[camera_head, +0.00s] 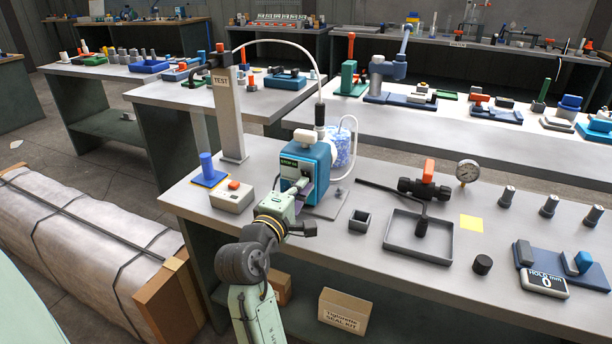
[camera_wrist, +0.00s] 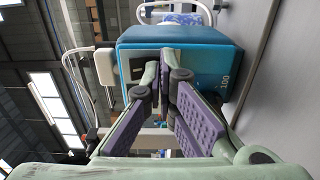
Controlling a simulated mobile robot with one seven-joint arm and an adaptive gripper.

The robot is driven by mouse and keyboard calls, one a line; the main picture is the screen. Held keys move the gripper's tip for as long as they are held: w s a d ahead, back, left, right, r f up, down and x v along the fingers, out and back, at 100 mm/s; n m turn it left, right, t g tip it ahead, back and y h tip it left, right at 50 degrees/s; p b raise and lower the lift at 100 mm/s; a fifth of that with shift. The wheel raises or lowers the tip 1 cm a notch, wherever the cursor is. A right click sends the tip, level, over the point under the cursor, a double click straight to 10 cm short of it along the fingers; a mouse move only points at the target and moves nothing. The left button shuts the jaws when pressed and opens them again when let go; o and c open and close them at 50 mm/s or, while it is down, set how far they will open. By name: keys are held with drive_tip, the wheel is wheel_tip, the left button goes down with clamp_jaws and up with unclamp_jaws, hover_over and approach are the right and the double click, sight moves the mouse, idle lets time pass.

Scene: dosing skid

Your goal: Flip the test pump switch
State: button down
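The test pump (camera_head: 305,167) is a blue and white box with a green display reading STOP 00, standing on a grey base plate beside the post labelled TEST. In the wrist view its blue body (camera_wrist: 222,70) fills the upper middle, turned sideways. My gripper (camera_head: 304,194) is at the pump's front face, below the display. In the wrist view the fingers of my gripper (camera_wrist: 163,66) converge with their tips almost together in front of the pump's dark panel. Nothing shows held between them. I cannot make out the switch; the fingers cover part of the panel.
A light box with a red button (camera_head: 233,194) and a blue cylinder on a pad (camera_head: 208,172) stand left of the pump. The TEST post (camera_head: 230,115) rises behind. A small dark square cup (camera_head: 360,221) and a grey tray (camera_head: 418,238) lie to the right.

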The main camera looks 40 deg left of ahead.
drive_tip(key=p+v, duration=0.1)
drive_tip(key=v, duration=0.6)
idle(0.6)
